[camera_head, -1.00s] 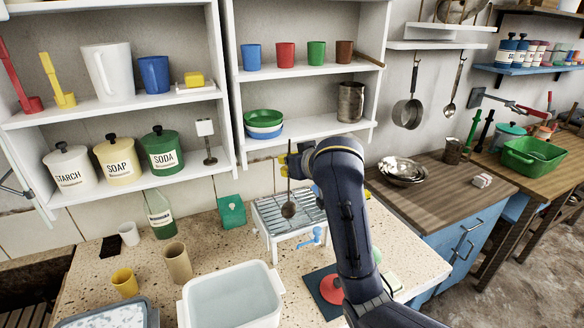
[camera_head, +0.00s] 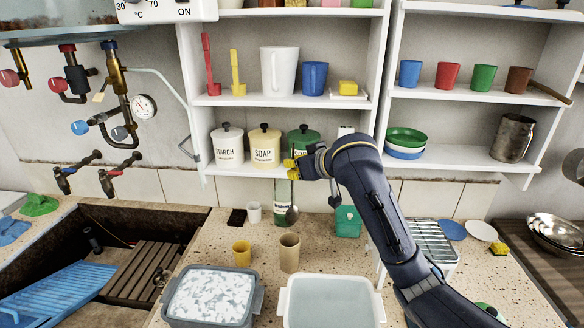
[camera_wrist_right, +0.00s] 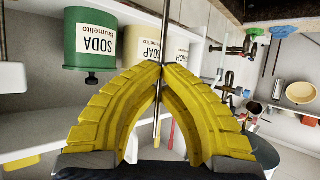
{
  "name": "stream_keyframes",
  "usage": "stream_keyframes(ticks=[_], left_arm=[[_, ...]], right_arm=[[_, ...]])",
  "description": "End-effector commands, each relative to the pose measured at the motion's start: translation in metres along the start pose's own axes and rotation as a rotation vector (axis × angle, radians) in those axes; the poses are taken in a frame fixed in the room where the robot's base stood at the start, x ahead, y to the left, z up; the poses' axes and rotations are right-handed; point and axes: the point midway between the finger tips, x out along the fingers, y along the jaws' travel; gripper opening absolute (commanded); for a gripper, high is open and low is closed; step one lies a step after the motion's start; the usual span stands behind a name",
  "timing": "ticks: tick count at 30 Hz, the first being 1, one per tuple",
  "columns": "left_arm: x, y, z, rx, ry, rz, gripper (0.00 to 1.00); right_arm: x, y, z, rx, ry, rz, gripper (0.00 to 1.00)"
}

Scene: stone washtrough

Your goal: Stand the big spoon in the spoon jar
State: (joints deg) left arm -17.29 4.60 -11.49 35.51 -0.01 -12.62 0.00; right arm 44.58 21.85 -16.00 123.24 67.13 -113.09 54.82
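The big spoon hangs upright with its dark round bowl (camera_head: 292,215) at the bottom. My right gripper (camera_head: 294,165) is shut on its thin handle. In the right wrist view, the yellow fingers (camera_wrist_right: 160,68) meet around the metal handle (camera_wrist_right: 157,128). A tan, open-topped cylindrical jar (camera_head: 289,254), which looks like the spoon jar, stands upright on the speckled counter. In the picture, the spoon's bowl appears above the jar's mouth, apart from it; the exact depth between them is unclear. The inside of the jar is mostly hidden. My left gripper is not in view.
A yellow cup (camera_head: 241,253) stands left of the jar, a white cup (camera_head: 253,212) behind. A green bottle (camera_head: 283,190) is partly hidden behind the spoon. A white basin (camera_head: 330,300) and grey tub (camera_head: 210,296) are in front. The shelf (camera_head: 230,168) is close to my gripper.

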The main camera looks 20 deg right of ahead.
Motion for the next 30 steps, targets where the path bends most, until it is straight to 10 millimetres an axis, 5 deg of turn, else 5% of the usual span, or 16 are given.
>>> stream_keyframes(ticks=[30], left_arm=[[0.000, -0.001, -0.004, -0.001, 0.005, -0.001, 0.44]], right_arm=[[0.024, 0.001, 0.048, -0.001, -0.003, -0.003, 0.00]])
